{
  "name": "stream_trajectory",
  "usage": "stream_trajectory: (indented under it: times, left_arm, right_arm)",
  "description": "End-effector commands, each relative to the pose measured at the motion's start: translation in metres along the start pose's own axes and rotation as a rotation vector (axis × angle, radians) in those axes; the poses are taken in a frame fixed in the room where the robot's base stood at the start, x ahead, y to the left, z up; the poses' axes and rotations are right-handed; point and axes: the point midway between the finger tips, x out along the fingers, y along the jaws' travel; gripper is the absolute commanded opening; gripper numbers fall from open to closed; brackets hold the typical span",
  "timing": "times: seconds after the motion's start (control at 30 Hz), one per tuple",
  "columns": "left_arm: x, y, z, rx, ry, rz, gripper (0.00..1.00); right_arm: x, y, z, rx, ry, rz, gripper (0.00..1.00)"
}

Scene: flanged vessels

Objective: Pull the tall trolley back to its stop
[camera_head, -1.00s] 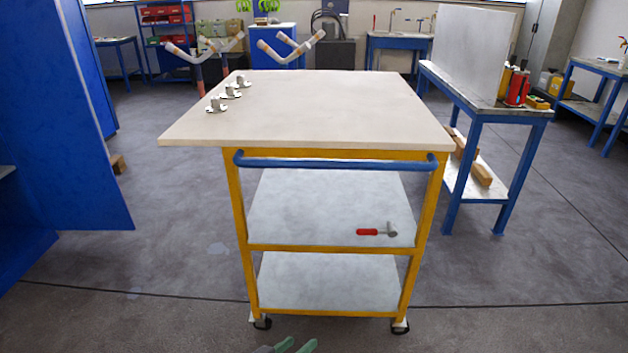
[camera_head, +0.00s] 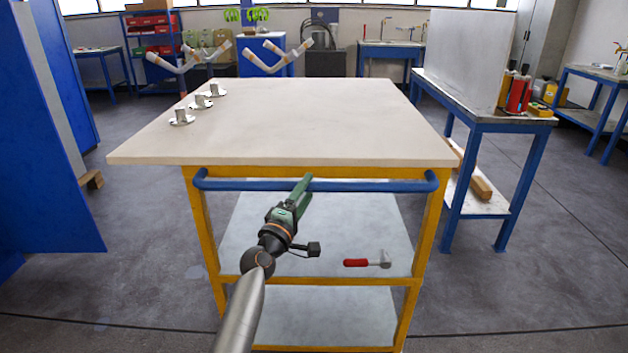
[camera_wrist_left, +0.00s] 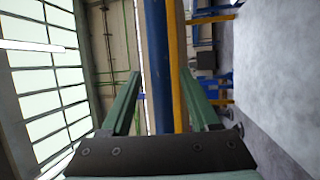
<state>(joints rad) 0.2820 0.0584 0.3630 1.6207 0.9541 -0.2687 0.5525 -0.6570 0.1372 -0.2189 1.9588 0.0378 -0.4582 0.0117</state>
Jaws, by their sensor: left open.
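The tall trolley (camera_head: 205,240) has a yellow frame, a broad beige top (camera_head: 290,120), two grey shelves and a blue handle bar (camera_head: 375,186) across its near side. My left gripper (camera_head: 303,187) has its green fingers at the handle bar, near the bar's middle. In the left wrist view, the handle bar (camera_wrist_left: 157,50) runs lengthwise between the two open fingers (camera_wrist_left: 160,78). I cannot tell whether either finger touches it. My right gripper is not in view.
Several small flanged pieces (camera_head: 201,101) stand on the trolley's top at the left. A red-handled tool (camera_head: 367,261) lies on the upper shelf. A blue bench (camera_head: 483,125) stands close on the right, a blue cabinet (camera_head: 45,150) on the left. Floor shows on both sides.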

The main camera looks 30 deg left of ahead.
Motion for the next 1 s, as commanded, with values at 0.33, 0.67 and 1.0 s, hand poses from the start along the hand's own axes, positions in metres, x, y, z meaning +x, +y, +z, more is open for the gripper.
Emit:
stream_trajectory:
  times: [0.33, 0.67, 1.0]
  left_arm:
    - [0.044, -0.001, 0.000, 0.002, 0.000, 0.000, 0.62]
    - [0.049, 0.000, 0.000, 0.002, 0.000, 0.000, 0.62]
    - [0.049, 0.000, 0.000, 0.002, -0.001, -0.001, 0.30]
  right_arm:
    - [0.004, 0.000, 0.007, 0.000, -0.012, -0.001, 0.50]
    - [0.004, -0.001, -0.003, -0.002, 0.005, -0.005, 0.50]
    - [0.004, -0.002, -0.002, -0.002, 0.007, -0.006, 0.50]
